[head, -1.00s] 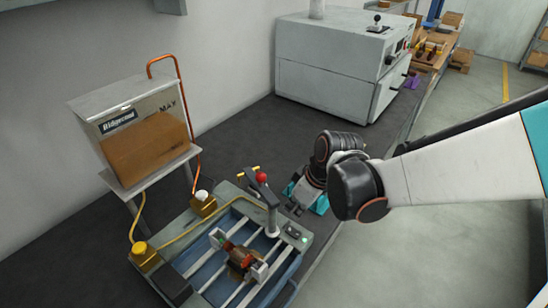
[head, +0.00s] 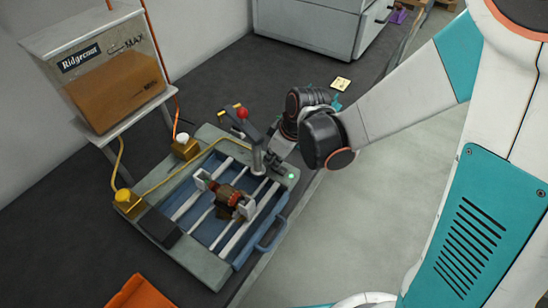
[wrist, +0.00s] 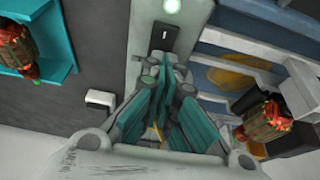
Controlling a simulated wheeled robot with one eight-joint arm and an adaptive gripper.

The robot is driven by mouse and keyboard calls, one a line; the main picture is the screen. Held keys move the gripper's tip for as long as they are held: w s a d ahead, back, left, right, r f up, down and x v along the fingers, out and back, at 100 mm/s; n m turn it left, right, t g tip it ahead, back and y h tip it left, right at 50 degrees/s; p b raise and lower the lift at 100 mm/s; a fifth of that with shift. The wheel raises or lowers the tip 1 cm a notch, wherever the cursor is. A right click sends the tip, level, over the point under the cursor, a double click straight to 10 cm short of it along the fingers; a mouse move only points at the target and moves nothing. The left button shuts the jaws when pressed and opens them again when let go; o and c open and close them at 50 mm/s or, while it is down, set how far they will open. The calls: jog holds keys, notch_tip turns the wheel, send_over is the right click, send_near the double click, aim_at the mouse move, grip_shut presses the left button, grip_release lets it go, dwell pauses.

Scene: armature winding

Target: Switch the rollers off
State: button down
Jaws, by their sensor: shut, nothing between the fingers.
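The machine with the rollers stands low in the head view, a grey frame (head: 215,268) around a blue tray with pale bars. A copper-wound armature (head: 228,197) rests across the bars between white supports; it also shows in the wrist view (wrist: 266,128). A small black switch plate (wrist: 165,38) sits on the frame's right-hand rim, with a lit green lamp (wrist: 172,6) beyond it. The lamp glows in the head view (head: 291,177) too. My gripper (head: 275,166) is shut and empty, just over the rim beside the switch. In the wrist view its fingertips (wrist: 160,68) point toward the plate; contact cannot be told.
A red-knobbed lever (head: 243,113) stands close left of my gripper. A tank of brown liquid (head: 105,85) stands at left. A yellow-capped valve (head: 126,197) and an orange bin (head: 138,293) are nearer. A teal tray (wrist: 62,45) holds another armature (wrist: 14,48).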

jog(key=shift+a+f+b, duration=0.15)
jog(key=shift+f+b, duration=0.25)
jog(key=shift+f, duration=0.05)
jog(key=shift+s+d+r, duration=0.1)
jog(key=shift+d, duration=0.1)
jog(key=shift+s+d+r, duration=0.2)
jog(key=shift+s+d, duration=0.1)
jog(key=shift+d, duration=0.15)
jog(key=shift+r+p, duration=0.6)
jog(key=shift+p, duration=0.1)
jog(key=p+v, duration=0.5)
jog(key=v, duration=0.8)
jog(key=shift+a, duration=0.15)
jog(key=shift+w+f, duration=0.1)
